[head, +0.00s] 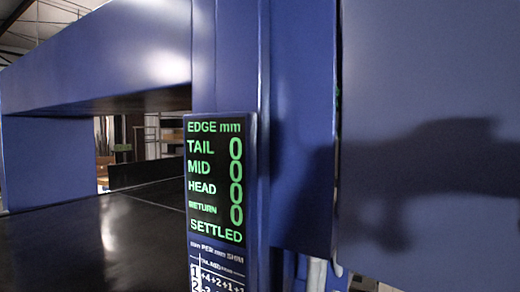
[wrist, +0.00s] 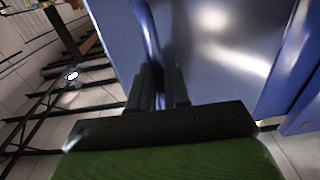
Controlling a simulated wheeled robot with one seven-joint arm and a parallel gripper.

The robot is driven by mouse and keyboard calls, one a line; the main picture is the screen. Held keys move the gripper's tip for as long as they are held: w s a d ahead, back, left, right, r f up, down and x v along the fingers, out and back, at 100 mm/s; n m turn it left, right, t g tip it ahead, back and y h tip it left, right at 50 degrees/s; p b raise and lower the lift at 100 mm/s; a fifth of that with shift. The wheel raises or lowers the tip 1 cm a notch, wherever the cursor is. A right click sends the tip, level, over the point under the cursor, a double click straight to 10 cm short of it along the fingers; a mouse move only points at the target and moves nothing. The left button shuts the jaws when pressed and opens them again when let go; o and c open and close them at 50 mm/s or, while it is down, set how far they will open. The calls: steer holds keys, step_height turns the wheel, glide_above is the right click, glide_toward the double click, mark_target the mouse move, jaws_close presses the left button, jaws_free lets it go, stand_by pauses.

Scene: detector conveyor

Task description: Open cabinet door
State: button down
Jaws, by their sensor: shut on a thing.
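The blue cabinet door (head: 430,70) fills the right side of the head view, with a narrow dark gap along its left edge. A blue panel that looks like this door also shows in the wrist view (wrist: 205,75). A slim blue upright handle (wrist: 147,30) stands along that panel and runs down between the fingers. My gripper (wrist: 159,75) is shut on the handle, and its dark fingers sit one on each side. Where the handle sits between the fingers is mostly hidden. My gripper is outside the head view.
A display post (head: 215,180) with green readings stands left of the door. A black conveyor belt (head: 90,245) lies at the left under a blue overhead beam (head: 110,55). A second blue panel (wrist: 300,70) is at the wrist view's right. Dark rails (wrist: 60,90) show at its left.

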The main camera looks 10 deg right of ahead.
steer(key=shift+a, duration=0.35)
steer(key=c, duration=1.3)
jaws_free()
steer(key=shift+w, duration=0.1)
